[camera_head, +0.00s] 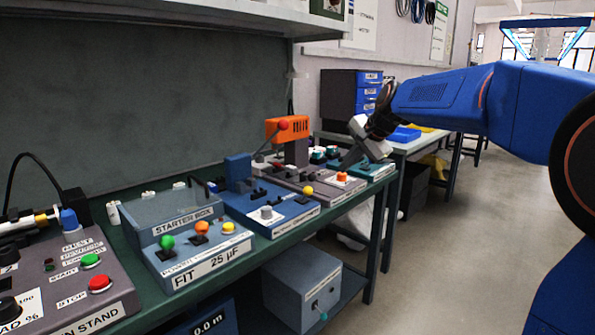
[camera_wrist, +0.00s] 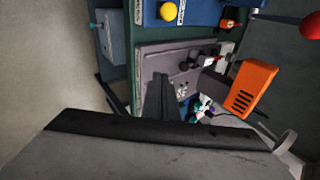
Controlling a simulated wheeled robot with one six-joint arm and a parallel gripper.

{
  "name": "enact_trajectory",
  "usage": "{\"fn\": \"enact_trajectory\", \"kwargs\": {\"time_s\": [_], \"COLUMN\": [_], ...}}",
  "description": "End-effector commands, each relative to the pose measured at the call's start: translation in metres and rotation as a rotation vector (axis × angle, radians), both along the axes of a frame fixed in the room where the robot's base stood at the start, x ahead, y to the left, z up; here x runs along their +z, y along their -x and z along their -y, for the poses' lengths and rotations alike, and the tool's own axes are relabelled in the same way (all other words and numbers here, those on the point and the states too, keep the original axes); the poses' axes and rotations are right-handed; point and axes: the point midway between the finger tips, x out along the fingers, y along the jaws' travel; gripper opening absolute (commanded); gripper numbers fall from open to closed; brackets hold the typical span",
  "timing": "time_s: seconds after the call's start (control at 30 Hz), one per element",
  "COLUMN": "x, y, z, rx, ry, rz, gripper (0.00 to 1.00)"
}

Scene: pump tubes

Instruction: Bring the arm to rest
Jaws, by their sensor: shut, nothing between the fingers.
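My blue arm (camera_head: 450,98) reaches in from the right in the head view, bent down at the wrist. My gripper (camera_head: 346,163) hangs over the right end of the green bench, next to the orange device. Its fingers point down and to the left. In the wrist view my gripper (camera_wrist: 158,78) shows as two dark fingers close together, shut with nothing between them. They are over the grey-brown panel (camera_wrist: 165,58). Whether the fingertips touch the panel cannot be told.
The orange device (camera_head: 287,128) stands close left of my gripper and also shows in the wrist view (camera_wrist: 252,88). The starter box (camera_head: 172,214) and test stand (camera_head: 78,275) are further left. Blue drawers (camera_head: 368,92) stand behind. The floor (camera_head: 455,250) at right is clear.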

Motion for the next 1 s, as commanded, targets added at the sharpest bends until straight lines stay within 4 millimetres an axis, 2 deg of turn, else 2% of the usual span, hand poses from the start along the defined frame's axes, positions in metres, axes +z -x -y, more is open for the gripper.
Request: {"fn": "enact_trajectory", "kwargs": {"time_s": [0.03, 0.1, 0.47, 0.77, 1.0], "x": [-0.001, -0.006, -0.048, -0.102, -0.155], "y": [0.02, 0.048, 0.188, 0.3, 0.382], "z": [0.002, 0.005, 0.026, 0.045, 0.061], "rx": [0.023, 0.064, 0.282, 0.475, 0.632], "ry": [0.029, 0.077, 0.321, 0.514, 0.657], "rz": [0.004, 0.008, 0.019, 0.014, 0.0], "gripper": [0.0, 0.0, 0.0, 0.0, 0.0]}}
